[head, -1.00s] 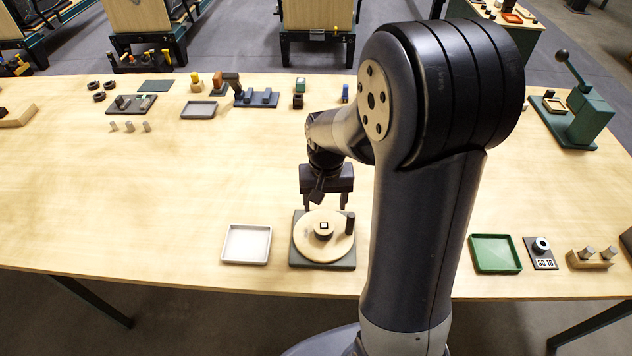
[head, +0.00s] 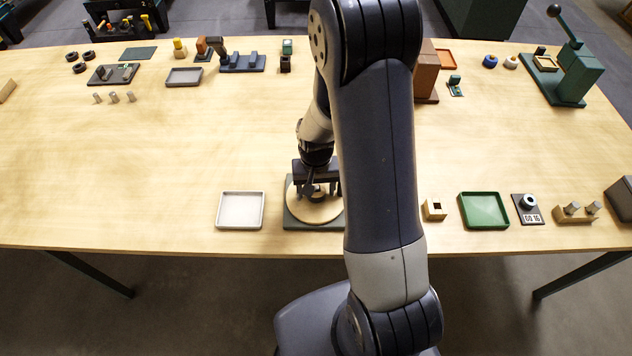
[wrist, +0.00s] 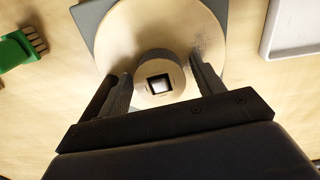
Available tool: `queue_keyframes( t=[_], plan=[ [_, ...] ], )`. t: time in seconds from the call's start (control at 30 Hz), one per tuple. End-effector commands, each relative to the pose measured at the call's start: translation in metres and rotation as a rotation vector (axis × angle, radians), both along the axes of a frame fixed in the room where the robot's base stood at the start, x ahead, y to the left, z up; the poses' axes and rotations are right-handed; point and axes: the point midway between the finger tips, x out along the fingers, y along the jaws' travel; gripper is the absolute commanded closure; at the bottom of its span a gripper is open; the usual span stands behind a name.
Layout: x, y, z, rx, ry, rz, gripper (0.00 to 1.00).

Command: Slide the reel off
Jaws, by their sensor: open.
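The reel is a round pale wooden disc (head: 312,212) with a raised hub (wrist: 160,80). It lies flat on a grey base plate (head: 288,221) near the table's front edge. In the wrist view the disc (wrist: 120,25) fills the upper middle, and a light square post end (wrist: 160,85) shows in the hub's square hole. My gripper (head: 316,192) is low over the reel. In the wrist view my gripper (wrist: 161,68) is open, with one finger on each side of the hub. I cannot tell whether the fingers touch it. My arm hides the reel's right side in the head view.
A white tray (head: 240,194) stands close left of the base; it shows at the wrist view's right edge (wrist: 268,35). A green toothed piece (wrist: 20,48) lies on the other side. A wooden block (head: 434,210) and green tray (head: 484,227) stand right of my arm. The middle table is clear.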

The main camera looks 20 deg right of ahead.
Motion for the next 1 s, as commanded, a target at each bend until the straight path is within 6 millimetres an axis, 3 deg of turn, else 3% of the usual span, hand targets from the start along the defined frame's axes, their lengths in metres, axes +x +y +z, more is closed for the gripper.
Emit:
queue_keyframes(
  t=[0.27, 0.67, 1.0],
  plan=[
    [0.0, 0.0, -0.001, 0.0, 0.0, 0.0, 0.37],
    [0.0, 0.0, -0.001, 0.0, 0.0, 0.0, 0.7],
    [0.0, 0.0, 0.011, 0.0, 0.0, 0.0, 0.7]
  ],
)
